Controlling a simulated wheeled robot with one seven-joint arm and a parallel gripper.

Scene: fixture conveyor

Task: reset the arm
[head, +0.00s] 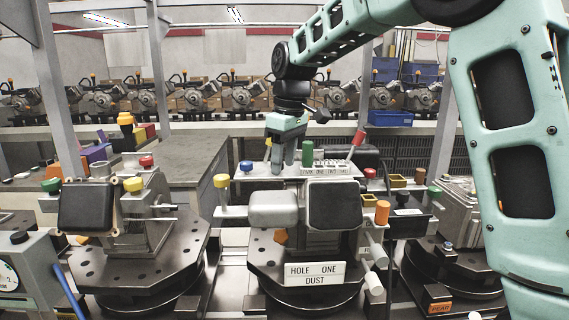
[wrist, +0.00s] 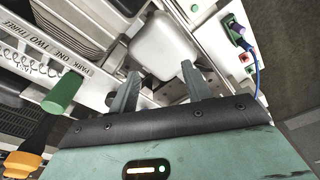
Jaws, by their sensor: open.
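My gripper (head: 284,165) hangs from the teal arm with its fingers pointing down, above the middle fixture. In the wrist view its two fingers (wrist: 160,88) stand apart with nothing held between them. A rounded light-grey block (wrist: 165,45) lies beyond the fingertips; it also shows on the fixture in the head view (head: 273,208). A green cylinder (head: 308,153) stands just right of the gripper, near a strip marked PARK ONE TWO THREE. The same green cylinder is left of the fingers in the wrist view (wrist: 62,93). Whether the fingers touch anything below is unclear.
The middle fixture has a sign reading HOLE ONE DUST (head: 315,274). A red-tipped lever (head: 358,138), an orange knob (head: 382,212) and yellow and blue knobs (head: 221,182) rise around it. A left fixture (head: 140,235) stands alongside. A grey bench (head: 185,158) lies behind.

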